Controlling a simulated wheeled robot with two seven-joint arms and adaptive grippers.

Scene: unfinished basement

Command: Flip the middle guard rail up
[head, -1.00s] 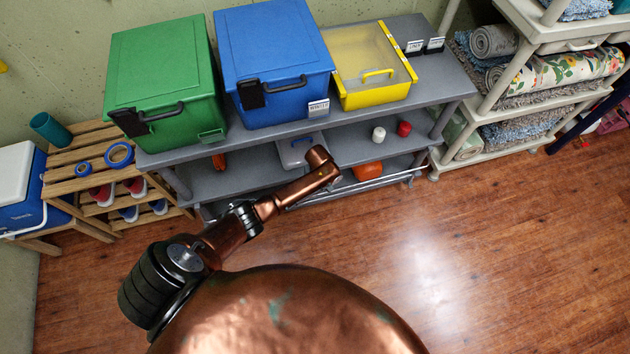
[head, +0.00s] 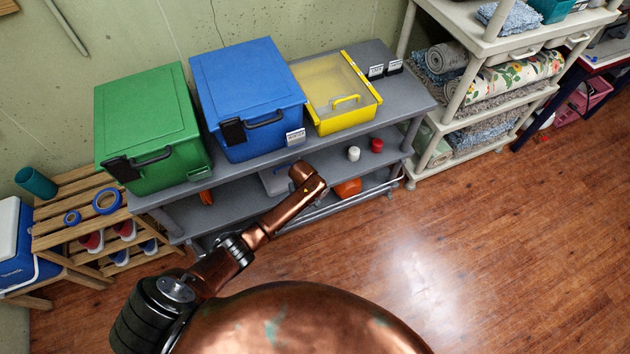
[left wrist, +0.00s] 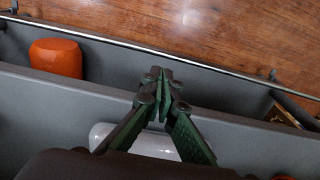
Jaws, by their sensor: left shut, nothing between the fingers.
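A thin silver guard rail (head: 378,191) runs along the open front of the grey shelf unit (head: 415,104), low down. In the left wrist view the rail (left wrist: 130,43) crosses the top, with a bracket near its right end. It looks lowered, and my arm hides part of it in the head view. My left gripper (left wrist: 163,82) is shut and empty. Its fingertips appear over a grey shelf edge, apart from the rail in the picture. The head view shows my left arm over the shelf front, with the gripper hidden. My right gripper is out of view.
Green (head: 150,115), blue (head: 245,85) and yellow (head: 345,95) bins stand on top. An orange object (left wrist: 55,58) and a pale container (left wrist: 145,141) sit within the shelves. A wooden rack (head: 75,235) stands left, a towel shelf (head: 408,165) right. The wood floor in front is clear.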

